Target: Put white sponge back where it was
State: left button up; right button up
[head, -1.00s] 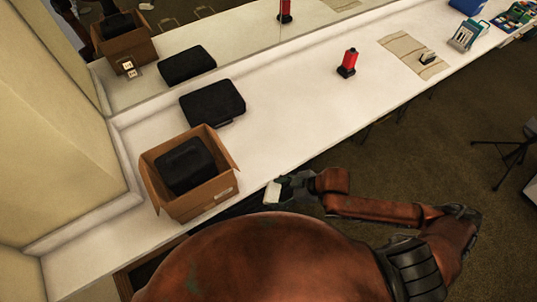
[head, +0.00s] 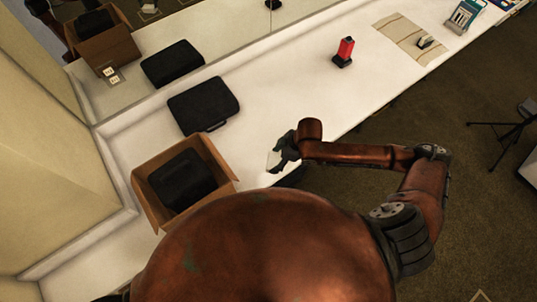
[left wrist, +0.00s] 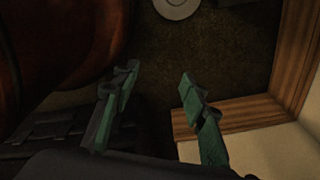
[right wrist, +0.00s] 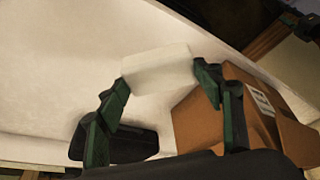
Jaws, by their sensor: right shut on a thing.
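The white sponge (right wrist: 157,64) is a pale block held between the fingertips of my right gripper (right wrist: 160,82) in the right wrist view. In the head view the sponge (head: 273,160) shows as a small white patch at the tip of my right gripper (head: 281,155). It is over the front part of the white counter, to the right of the cardboard box; I cannot tell its exact height. My left gripper (left wrist: 150,90) shows in the left wrist view with its fingers apart and nothing between them, above dark floor.
An open cardboard box (head: 222,168) holds a black case (head: 182,180). Another black case (head: 203,104) lies behind it. A red and black object (head: 344,52) and a beige mat (head: 395,30) with a small item (head: 425,42) are farther right. The counter between is clear.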

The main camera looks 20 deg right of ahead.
aim_at(273, 153)
jog(key=w+f, duration=0.3)
jog(key=shift+w+a, duration=0.25)
jog(key=shift+w, duration=0.15)
jog(key=w+f, duration=0.2)
jog(key=f, duration=0.1)
jog(key=shift+w+a+f, duration=0.15)
jog(key=shift+w+f, duration=0.1)
jog(key=shift+w, duration=0.1)
jog(key=f, duration=0.3)
jog(key=shift+w, duration=0.2)
jog(key=shift+f, duration=0.25)
jog(key=o, duration=0.8)
pick_arm(q)
jog(key=shift+w+r, duration=0.3)
jog(key=shift+w, duration=0.55)
pick_arm(e)
jog(key=shift+o, duration=1)
pick_arm(q)
jog(key=shift+f, duration=0.15)
pick_arm(e)
jog(key=v, duration=1.2)
